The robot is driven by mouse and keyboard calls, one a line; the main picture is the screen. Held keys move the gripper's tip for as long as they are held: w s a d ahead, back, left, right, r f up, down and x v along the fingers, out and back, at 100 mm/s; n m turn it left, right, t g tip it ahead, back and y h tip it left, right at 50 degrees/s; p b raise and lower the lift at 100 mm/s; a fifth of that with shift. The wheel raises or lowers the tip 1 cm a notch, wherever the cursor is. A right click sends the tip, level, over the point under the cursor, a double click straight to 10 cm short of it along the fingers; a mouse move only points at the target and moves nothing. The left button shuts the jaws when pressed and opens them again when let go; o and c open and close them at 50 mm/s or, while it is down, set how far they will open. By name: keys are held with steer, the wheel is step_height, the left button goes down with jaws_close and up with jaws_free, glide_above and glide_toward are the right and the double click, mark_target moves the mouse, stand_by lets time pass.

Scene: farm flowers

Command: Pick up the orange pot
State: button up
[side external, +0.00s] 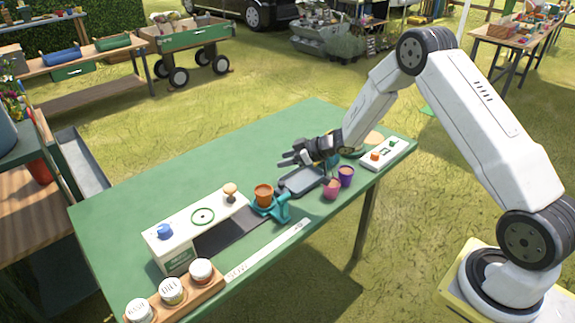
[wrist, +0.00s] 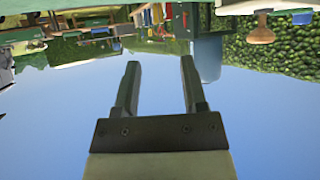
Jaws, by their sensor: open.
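The orange pot (side external: 264,194) stands upright on a teal stand (side external: 277,207) near the middle of the green table, in the side external view. My gripper (side external: 284,160) is open and empty above the table, up and to the right of the pot, over or near a grey tray. It points toward the left and is apart from the pot. In the wrist view my gripper (wrist: 158,78) shows two dark parallel fingers spread wide with nothing between them. The orange pot cannot be made out in the wrist view, which looks across upside-down surroundings and sky.
A pink pot (side external: 331,189) and a purple pot (side external: 346,176) stand right of the grey tray (side external: 303,182). A white box (side external: 196,229) with knobs is left of the stand. A wooden rack (side external: 180,295) holds white-lidded jars. The green table's (side external: 130,199) back left is clear.

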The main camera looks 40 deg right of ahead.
mark_target(261, 187)
steer(key=shift+a+f+n+g+y, duration=0.3)
steer(key=shift+f+y, duration=0.4)
steer(key=shift+f, duration=0.4)
steer(key=shift+a+f+n+g+y, duration=0.3)
steer(key=shift+f+y, duration=0.4)
steer(key=shift+f, duration=0.4)
steer(key=shift+a+f+n+g+y, duration=0.2)
steer(key=shift+a+f+n+y, duration=0.15)
steer(key=shift+f+y, duration=0.55)
steer(key=shift+f, duration=0.2)
steer(key=shift+x, duration=2.6)
jaws_close()
